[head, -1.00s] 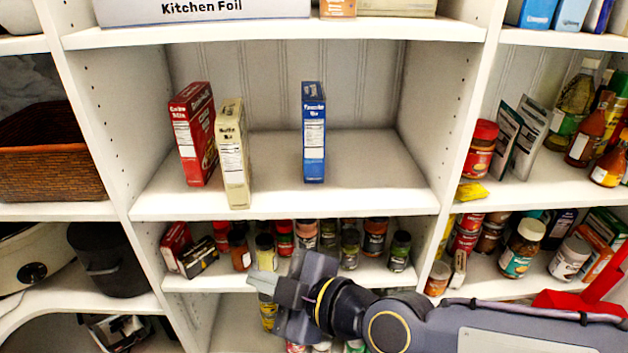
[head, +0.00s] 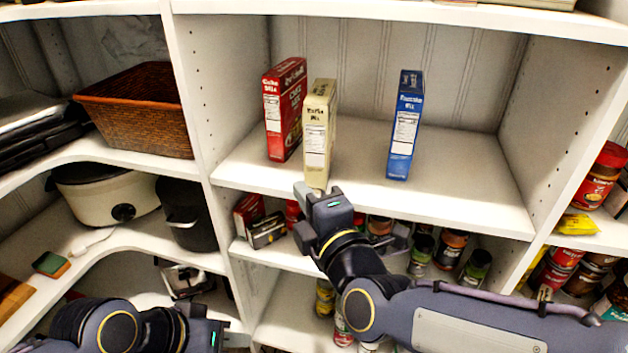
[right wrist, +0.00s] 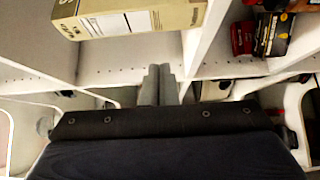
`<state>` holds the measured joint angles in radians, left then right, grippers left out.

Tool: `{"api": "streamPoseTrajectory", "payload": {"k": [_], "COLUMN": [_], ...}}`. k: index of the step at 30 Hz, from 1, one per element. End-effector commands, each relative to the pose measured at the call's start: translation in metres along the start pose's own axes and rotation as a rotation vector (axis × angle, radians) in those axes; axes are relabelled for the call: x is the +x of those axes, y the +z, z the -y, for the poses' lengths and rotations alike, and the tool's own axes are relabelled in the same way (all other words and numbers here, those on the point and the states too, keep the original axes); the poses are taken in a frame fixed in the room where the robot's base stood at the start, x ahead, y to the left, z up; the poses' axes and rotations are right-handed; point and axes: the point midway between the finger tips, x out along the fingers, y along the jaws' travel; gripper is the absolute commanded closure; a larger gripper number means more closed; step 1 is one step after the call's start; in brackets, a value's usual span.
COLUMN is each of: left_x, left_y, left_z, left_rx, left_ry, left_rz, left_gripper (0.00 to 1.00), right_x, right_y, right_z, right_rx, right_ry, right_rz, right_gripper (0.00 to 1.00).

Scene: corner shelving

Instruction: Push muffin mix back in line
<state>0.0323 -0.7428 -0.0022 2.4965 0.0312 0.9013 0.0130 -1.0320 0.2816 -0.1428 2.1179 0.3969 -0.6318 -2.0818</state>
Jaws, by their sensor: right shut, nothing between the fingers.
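The cream muffin mix box (head: 319,128) stands upright on the middle shelf, close to its front edge and further forward than the red cake mix box (head: 284,110) on its left. The blue pancake mix box (head: 404,125) stands apart on the right. My right gripper (head: 304,190) is shut and empty, its fingertips just below the muffin mix's front bottom in the head view. In the right wrist view, its shut fingers (right wrist: 158,84) are below the muffin mix (right wrist: 135,15), apparently apart from it. My left gripper (head: 208,335) is at the bottom left, its fingers not clear.
The middle shelf (head: 465,190) has free room right of the pancake mix and behind the boxes. Jars and small boxes crowd the shelf below. A wicker basket (head: 138,115) and a slow cooker (head: 105,195) stand on the left shelves.

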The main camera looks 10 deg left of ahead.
Motion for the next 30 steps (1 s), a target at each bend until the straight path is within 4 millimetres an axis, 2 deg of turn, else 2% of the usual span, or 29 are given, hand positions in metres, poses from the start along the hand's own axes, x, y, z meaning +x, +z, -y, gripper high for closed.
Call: {"api": "streamPoseTrajectory", "payload": {"k": [1, 7, 23, 30], "left_x": [-0.001, -0.001, 0.0, 0.009], "left_y": [0.0, -0.001, 0.0, 0.005], "left_z": [0.0, -0.001, 0.0, 0.004], "left_rx": [0.0, 0.0, 0.0, 0.0], "left_ry": [0.0, 0.0, 0.0, 0.0], "left_rz": [0.0, 0.0, 0.0, 0.0], "left_gripper": [0.64, 0.64, 0.64, 0.64], "right_x": [0.01, 0.027, 0.034, 0.053], "right_y": [0.003, 0.023, 0.03, 0.049], "right_z": [0.001, 0.0, 0.001, 0.002], "right_rx": [0.001, 0.002, 0.001, 0.002], "right_ry": [-0.002, -0.001, 0.0, 0.0], "right_rz": [0.003, 0.002, 0.0, 0.001], "right_gripper": [1.0, 1.0, 1.0, 1.0]}}
